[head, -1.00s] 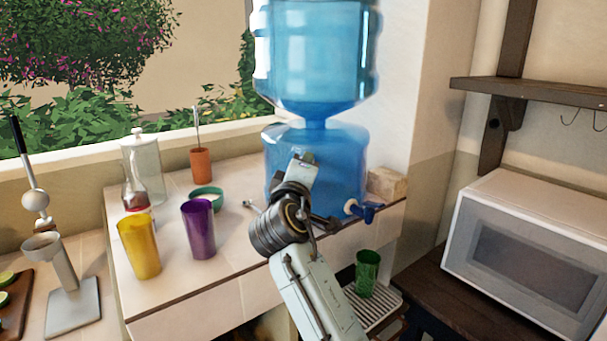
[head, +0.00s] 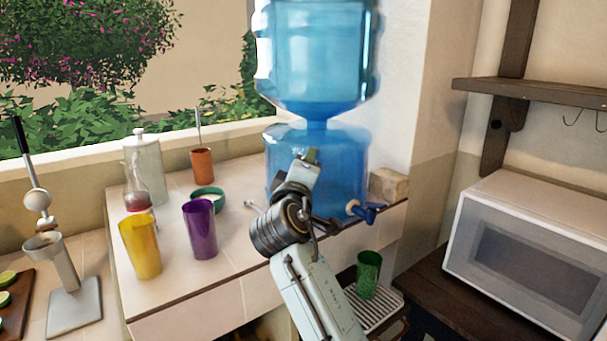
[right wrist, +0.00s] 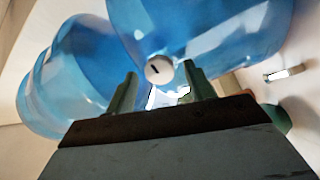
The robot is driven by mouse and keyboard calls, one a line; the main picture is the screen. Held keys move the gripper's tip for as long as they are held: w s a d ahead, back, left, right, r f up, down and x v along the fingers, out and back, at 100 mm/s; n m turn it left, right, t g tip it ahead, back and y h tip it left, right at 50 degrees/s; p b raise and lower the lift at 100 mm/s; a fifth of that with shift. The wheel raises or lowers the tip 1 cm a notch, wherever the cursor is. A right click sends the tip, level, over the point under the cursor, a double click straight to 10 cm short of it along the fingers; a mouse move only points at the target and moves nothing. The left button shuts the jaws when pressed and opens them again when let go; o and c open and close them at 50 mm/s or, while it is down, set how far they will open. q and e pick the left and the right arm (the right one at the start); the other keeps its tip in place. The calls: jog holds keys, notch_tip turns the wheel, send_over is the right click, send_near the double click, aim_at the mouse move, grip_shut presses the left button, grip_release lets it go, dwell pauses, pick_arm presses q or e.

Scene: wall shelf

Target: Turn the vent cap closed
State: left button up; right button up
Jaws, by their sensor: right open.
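The vent cap (right wrist: 158,69) is a small round white disc with a short dark slanted mark, on the blue dispenser's body in the right wrist view. In the head view I cannot make it out; my right arm covers part of that area. My right gripper (right wrist: 162,85) is open, its two greenish fingers apart. In the right wrist view the cap appears between the fingertips, nearer the left one; I cannot tell how far beyond them it is. In the head view this gripper (head: 308,162) is in front of the blue dispenser (head: 345,160). My left gripper is out of view.
A blue tap (head: 362,210) sticks out right of my gripper. A green cup (head: 368,275) stands on the drip tray below. A purple cup (head: 200,230), a yellow cup (head: 140,247) and a teal bowl (head: 207,200) stand on the counter at left. A microwave (head: 530,255) is at right.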

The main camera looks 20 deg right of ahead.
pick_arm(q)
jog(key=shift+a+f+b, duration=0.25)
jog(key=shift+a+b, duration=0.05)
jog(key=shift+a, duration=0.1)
pick_arm(e)
jog(key=r+v, duration=0.1)
jog(key=v, duration=1.2)
jog(key=shift+s+f, duration=0.25)
jog(key=shift+f, duration=0.2)
